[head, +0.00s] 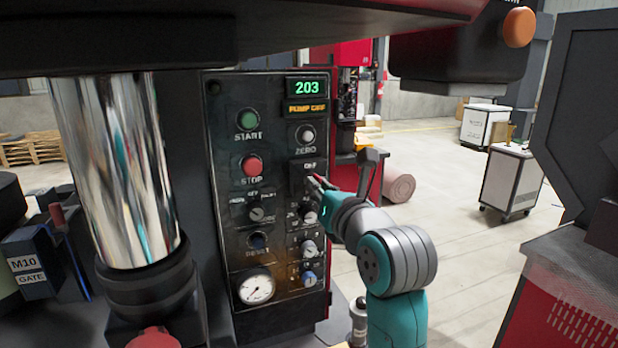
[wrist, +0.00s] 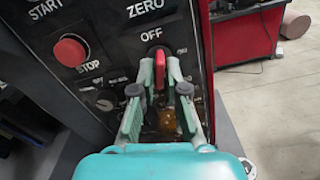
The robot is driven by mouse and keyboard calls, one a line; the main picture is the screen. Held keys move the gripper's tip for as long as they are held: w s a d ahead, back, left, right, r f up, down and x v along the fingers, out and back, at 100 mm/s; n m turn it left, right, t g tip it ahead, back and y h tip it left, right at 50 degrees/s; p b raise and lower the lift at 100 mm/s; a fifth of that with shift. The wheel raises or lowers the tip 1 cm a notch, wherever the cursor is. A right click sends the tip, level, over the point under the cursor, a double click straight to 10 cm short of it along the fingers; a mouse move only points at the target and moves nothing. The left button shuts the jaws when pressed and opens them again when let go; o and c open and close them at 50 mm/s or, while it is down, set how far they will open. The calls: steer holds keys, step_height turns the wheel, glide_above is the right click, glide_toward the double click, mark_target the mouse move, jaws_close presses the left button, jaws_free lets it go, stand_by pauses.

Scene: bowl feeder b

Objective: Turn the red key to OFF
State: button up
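The control panel (head: 230,215) stands upright in the middle of the head view. The red key (wrist: 160,70) sits on it just below the OFF label (wrist: 151,36), with its grip standing upright in the wrist view. My gripper (wrist: 162,75) has one fingertip on each side of the key, close against it, and looks shut on it. In the head view my gripper (head: 318,183) reaches the panel from the right and mostly hides the key. Any label under the key is hidden by my fingers.
The red STOP button (head: 252,166) and green START button (head: 248,118) are left of the key, and the ZERO knob (head: 305,134) is above it. Several small knobs lie below. A shiny column (head: 122,170) stands left. The display (head: 307,87) reads 203.

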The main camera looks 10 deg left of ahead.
steer(key=shift+o, duration=1.4)
steer(key=shift+s, duration=0.1)
steer(key=v, duration=0.6)
steer(key=shift+s+d, duration=0.3)
